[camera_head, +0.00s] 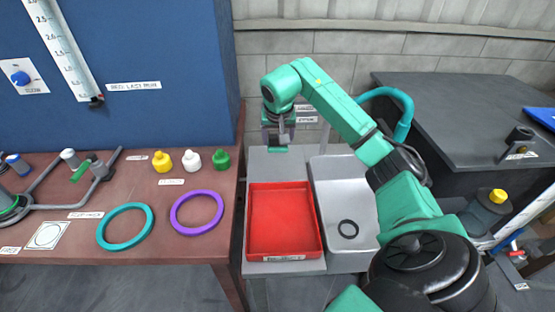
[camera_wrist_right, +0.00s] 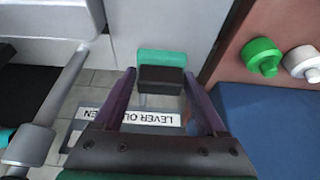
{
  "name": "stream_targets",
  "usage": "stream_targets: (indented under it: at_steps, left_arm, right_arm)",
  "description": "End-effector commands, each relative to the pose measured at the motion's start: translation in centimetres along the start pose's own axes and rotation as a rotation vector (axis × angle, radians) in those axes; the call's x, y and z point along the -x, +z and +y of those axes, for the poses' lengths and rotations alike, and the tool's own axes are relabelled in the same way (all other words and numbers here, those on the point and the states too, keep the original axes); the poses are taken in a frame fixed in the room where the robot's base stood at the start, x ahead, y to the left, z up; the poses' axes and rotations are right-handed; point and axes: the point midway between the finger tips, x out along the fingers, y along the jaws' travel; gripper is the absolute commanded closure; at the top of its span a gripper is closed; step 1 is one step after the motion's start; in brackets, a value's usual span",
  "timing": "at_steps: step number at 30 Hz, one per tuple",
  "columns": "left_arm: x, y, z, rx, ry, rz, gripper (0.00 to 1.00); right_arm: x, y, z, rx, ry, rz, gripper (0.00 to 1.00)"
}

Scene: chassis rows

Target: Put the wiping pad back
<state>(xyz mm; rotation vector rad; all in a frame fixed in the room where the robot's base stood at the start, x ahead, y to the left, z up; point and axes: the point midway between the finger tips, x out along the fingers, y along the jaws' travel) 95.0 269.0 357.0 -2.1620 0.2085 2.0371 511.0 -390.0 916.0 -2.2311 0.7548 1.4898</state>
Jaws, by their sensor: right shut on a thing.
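My right gripper (camera_head: 276,138) is at the far end of the grey stand, behind the red tray. It is shut on the wiping pad, a small block with a teal part and a dark part. The pad's teal edge (camera_head: 278,149) shows just below the fingers in the head view. In the right wrist view the pad (camera_wrist_right: 161,58) sits between the tips of the two fingers (camera_wrist_right: 160,88). I cannot tell whether the pad touches the stand. My left gripper is out of view.
A brown table (camera_head: 160,245) at left holds a teal ring, a purple ring and yellow, white and green caps. A dark bench (camera_head: 460,95) stands at right.

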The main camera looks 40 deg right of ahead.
Motion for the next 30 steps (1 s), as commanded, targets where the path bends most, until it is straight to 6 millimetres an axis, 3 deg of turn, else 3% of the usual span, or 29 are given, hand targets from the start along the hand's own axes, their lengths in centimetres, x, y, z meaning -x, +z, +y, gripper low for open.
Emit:
stream_targets:
  at_steps: [1,10,17,18,19,26,30]
  left_arm:
    - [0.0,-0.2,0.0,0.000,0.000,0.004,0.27]
    - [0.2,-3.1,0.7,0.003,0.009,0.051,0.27]
    - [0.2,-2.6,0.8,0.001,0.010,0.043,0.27]
    - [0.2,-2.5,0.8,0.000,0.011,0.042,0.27]
    - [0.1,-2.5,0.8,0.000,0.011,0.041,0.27]
    - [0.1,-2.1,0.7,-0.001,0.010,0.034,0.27]
    - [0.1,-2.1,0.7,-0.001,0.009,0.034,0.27]
  right_arm:
    - [-1.4,0.7,0.0,0.001,0.000,-0.005,0.71]
    - [-6.2,2.7,-0.1,0.000,-0.002,-0.004,0.71]
    - [-6.7,2.8,-0.1,0.000,-0.001,0.002,0.71]
    - [-6.7,2.8,-0.1,0.000,-0.001,0.001,0.15]
    - [-6.7,2.8,-0.1,0.000,-0.001,0.001,0.03]
    - [-6.7,2.8,-0.1,0.000,-0.001,0.001,0.00]
    - [-5.6,2.7,-0.1,0.001,-0.003,0.004,0.00]
